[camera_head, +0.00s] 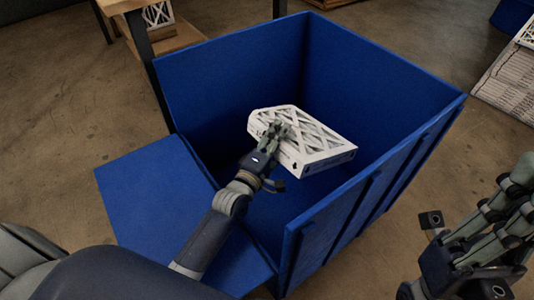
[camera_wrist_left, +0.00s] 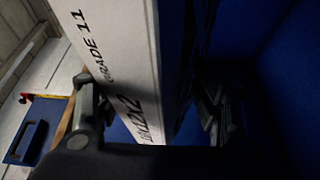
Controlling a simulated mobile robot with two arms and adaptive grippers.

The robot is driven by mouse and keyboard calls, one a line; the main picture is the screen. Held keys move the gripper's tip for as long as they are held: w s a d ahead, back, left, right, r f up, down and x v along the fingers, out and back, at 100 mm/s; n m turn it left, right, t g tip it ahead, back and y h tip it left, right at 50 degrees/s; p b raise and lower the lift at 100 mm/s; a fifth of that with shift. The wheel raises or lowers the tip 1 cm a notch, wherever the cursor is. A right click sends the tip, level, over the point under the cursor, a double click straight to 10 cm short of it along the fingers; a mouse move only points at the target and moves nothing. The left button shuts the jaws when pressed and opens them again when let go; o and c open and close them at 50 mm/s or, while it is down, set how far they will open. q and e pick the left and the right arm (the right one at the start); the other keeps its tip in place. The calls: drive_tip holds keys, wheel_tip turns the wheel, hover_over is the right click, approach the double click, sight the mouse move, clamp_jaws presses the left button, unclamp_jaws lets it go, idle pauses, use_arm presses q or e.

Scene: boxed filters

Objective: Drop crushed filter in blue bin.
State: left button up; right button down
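The white filter (camera_head: 306,140) with a lattice face and a clipped, misshapen far-left corner is inside the open blue bin (camera_head: 384,66), tilted. My left gripper (camera_head: 277,132) reaches over the bin's low front and is shut on the filter's left edge. In the left wrist view, the filter's printed white side (camera_wrist_left: 118,62) lies between the fingers (camera_wrist_left: 150,112). The filter seems held above the bin floor, though its underside is hidden. My right gripper (camera_head: 518,195) is at the right edge, outside the bin, open and empty.
A blue flap (camera_head: 150,195) extends from the bin's front left. A wooden table (camera_head: 175,38) with another white filter stands behind left. Boxed or stacked white filters (camera_head: 510,82) are at the far right. Concrete floor is clear right of the bin.

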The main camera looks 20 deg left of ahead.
use_arm(q)
drive_tip(key=s+a, duration=0.1)
drive_tip(key=s, duration=0.9)
drive_tip(key=shift+s+a, duration=0.15)
drive_tip(key=shift+a, duration=0.2)
drive_tip(key=shift+r, duration=0.1)
